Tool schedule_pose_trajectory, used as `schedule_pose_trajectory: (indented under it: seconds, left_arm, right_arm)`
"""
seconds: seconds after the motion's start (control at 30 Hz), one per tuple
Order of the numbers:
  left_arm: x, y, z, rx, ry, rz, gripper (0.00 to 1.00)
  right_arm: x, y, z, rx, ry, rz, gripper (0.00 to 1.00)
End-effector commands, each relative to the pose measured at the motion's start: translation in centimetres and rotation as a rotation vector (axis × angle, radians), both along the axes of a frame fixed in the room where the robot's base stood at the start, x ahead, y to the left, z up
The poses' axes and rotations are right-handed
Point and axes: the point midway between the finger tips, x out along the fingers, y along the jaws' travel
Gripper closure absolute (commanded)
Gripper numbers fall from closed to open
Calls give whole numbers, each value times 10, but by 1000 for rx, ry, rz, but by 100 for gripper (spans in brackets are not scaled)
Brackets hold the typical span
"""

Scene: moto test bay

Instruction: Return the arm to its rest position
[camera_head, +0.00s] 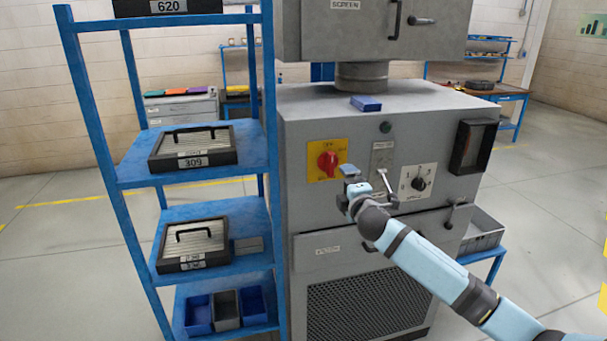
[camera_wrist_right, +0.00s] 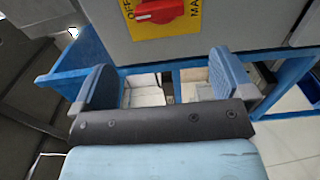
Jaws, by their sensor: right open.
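My right arm comes in from the lower right of the head view, light blue with dark joints. My right gripper (camera_head: 352,178) is in front of the grey machine's (camera_head: 330,120) control panel, just below and right of the red rotary switch (camera_head: 328,161) on its yellow plate. In the right wrist view the two blue fingers of the gripper (camera_wrist_right: 165,88) stand wide apart with nothing between them. The red switch (camera_wrist_right: 160,10) shows at the top of that view, beyond the fingers. I cannot tell whether the gripper touches the panel. My left gripper is not in view.
A blue shelf rack (camera_head: 130,172) with dark cases and small bins stands left of the machine. A black selector (camera_head: 418,184) is right of the gripper. A small blue box (camera_head: 366,103) lies on the machine's top. A grey crate (camera_head: 482,232) stands at the right. Floor is clear further right.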

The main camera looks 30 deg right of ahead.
Motion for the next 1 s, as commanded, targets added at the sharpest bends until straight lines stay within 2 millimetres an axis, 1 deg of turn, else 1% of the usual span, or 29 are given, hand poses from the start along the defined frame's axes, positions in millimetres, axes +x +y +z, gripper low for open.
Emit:
schedule_pose_trajectory:
  seconds: [0.17,0.27,0.37,0.4,0.47,0.5,0.57,0.6,0.67,0.7,0.77,0.8,0.83,0.87,0.9,1.0]
  left_arm:
    - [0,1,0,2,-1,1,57]
    - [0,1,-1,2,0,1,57]
    - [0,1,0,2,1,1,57]
    - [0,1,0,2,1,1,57]
    - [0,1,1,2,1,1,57]
    - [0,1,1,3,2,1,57]
    - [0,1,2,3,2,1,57]
    - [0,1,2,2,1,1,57]
    - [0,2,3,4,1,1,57]
    - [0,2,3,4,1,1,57]
    - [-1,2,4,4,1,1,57]
    - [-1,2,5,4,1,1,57]
    - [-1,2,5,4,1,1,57]
    - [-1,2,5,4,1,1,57]
    - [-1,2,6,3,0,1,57]
    - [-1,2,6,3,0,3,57]
  right_arm:
    - [0,1,-2,4,2,2,0]
    - [-6,10,-20,40,22,17,0]
    - [-22,33,-60,138,70,55,0]
    - [-33,46,-81,194,96,73,0]
    - [-53,68,-116,294,139,99,0]
    - [-68,83,-139,368,170,114,0]
    - [-93,105,-170,480,213,130,0]
    - [-112,120,-191,558,244,136,0]
    - [-142,142,-218,679,287,140,0]
    - [-162,157,-235,762,315,136,0]
    - [-196,178,-258,891,356,125,0]
    - [-219,192,-272,978,381,111,0]
    - [-236,202,-281,1044,398,99,0]
    - [-253,212,-288,1107,413,84,0]
    - [-274,224,-296,1188,430,64,0]
    - [-317,245,-310,1353,460,8,0]
